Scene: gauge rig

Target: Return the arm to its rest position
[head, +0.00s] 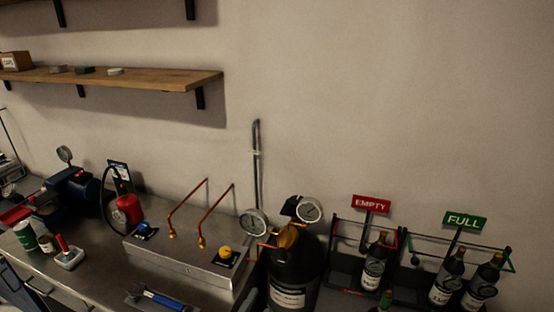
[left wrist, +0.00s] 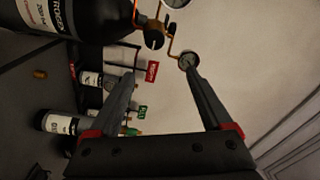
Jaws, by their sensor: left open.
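My left gripper (left wrist: 158,70) shows only in the left wrist view. Its two dark fingers with red bases are spread apart, with nothing between them. Beyond the fingers are the gas cylinder's brass regulator (left wrist: 155,33) and a round gauge (left wrist: 188,62), which overlaps one fingertip in the picture; I cannot tell the gap. The black gas cylinder (left wrist: 85,15) fills the upper left of that view. In the head view the cylinder (head: 292,275) stands at bottom centre with two gauges at its top. Neither gripper shows in the head view.
Right of the cylinder are racks with a red EMPTY sign (head: 371,203), a green FULL sign (head: 464,221) and several dark bottles. A metal box (head: 185,268) with copper pipes sits on the bench at left. A wooden shelf (head: 150,78) hangs above.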

